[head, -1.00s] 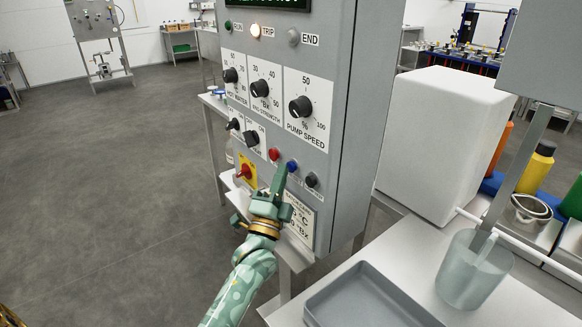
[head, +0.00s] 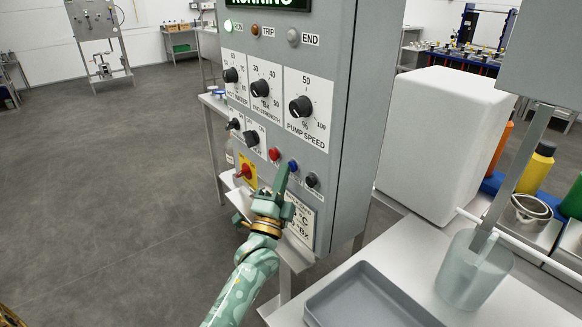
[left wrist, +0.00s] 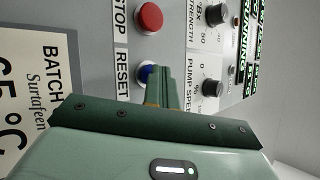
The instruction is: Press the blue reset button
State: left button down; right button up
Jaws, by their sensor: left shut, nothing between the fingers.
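The blue reset button (head: 293,166) sits on the front of the grey control cabinet (head: 345,130), between a red button (head: 274,154) and a black one (head: 312,179). In the left wrist view the blue button (left wrist: 145,74) is beside the RESET label, partly hidden by my fingers. My left gripper (head: 281,176) is shut and empty, its fingertips at the blue button; I cannot tell whether they touch it. It also shows in the left wrist view (left wrist: 160,80). My right gripper is not in view.
Knobs such as the pump speed knob (head: 300,106) and a red-on-yellow switch (head: 245,171) are on the same panel. A grey tray (head: 365,300) and a translucent jug (head: 472,270) stand on the bench at right. The floor at left is clear.

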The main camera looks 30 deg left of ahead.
pick_arm(q)
jog(key=shift+w+r, duration=0.1)
dwell(0.3)
jog(key=shift+s+p, duration=0.25)
jog(key=shift+p, duration=0.05)
jog(key=s+a+p, duration=0.2)
jog(key=s+p, duration=0.1)
jog(key=s, duration=0.2)
jog(key=shift+s+a, duration=0.15)
jog(key=shift+s, duration=0.15)
dwell(0.8)
